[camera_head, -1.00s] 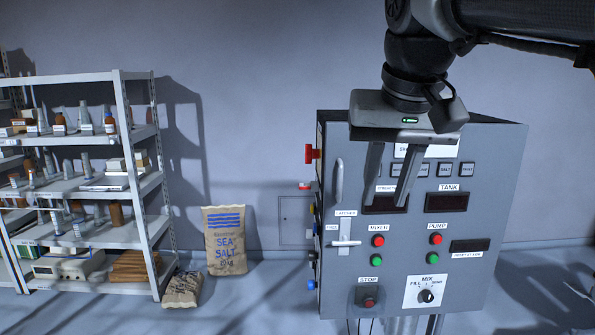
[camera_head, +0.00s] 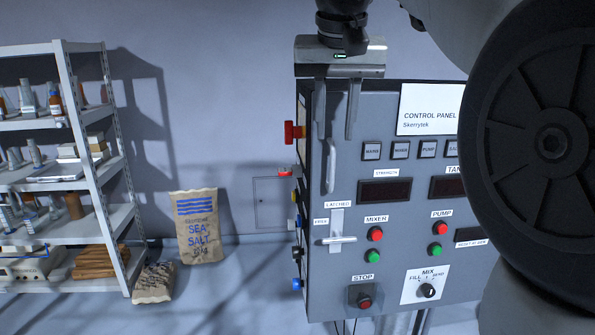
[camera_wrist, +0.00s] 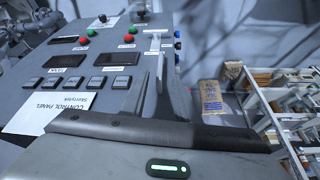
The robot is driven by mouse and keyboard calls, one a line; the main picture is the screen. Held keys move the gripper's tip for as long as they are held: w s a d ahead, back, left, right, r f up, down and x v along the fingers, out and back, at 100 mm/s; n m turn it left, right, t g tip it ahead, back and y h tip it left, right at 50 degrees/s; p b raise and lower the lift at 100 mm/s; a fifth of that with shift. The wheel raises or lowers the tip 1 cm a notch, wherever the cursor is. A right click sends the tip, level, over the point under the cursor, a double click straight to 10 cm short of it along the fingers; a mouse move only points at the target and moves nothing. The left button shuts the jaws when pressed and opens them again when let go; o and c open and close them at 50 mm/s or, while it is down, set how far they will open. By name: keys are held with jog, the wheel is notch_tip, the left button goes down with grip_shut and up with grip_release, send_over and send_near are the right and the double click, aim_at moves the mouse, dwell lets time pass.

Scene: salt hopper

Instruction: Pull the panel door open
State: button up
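The panel door is the grey front of the control panel (camera_head: 400,210). It looks closed. Its upright bar handle (camera_head: 331,172) is near the left edge. Below it, a silver latch lever (camera_head: 338,240) lies horizontal low on its pale plate, below the LATCHED label and near the FREE label. My gripper (camera_head: 335,134) is open, its two fingers pointing down at the handle's top end. Whether the handle is between the fingers I cannot tell. In the wrist view, my gripper (camera_wrist: 154,74) shows both fingers apart over the panel's edge, with the latch lever (camera_wrist: 154,52) beyond.
Red, black and blue fittings (camera_head: 291,132) stick out from the panel's left side. A sea salt sack (camera_head: 197,228) stands against the wall, with a smaller sack (camera_head: 154,283) beside a loaded shelf (camera_head: 72,130). Floor between sacks and panel looks clear. My arm covers the panel's right side.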

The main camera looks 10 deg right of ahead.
aim_at(333, 162)
jog(key=b+x, duration=0.1)
jog(key=x, duration=0.9)
jog(key=shift+w+f, duration=0.15)
jog(key=shift+f, duration=0.1)
grip_shut()
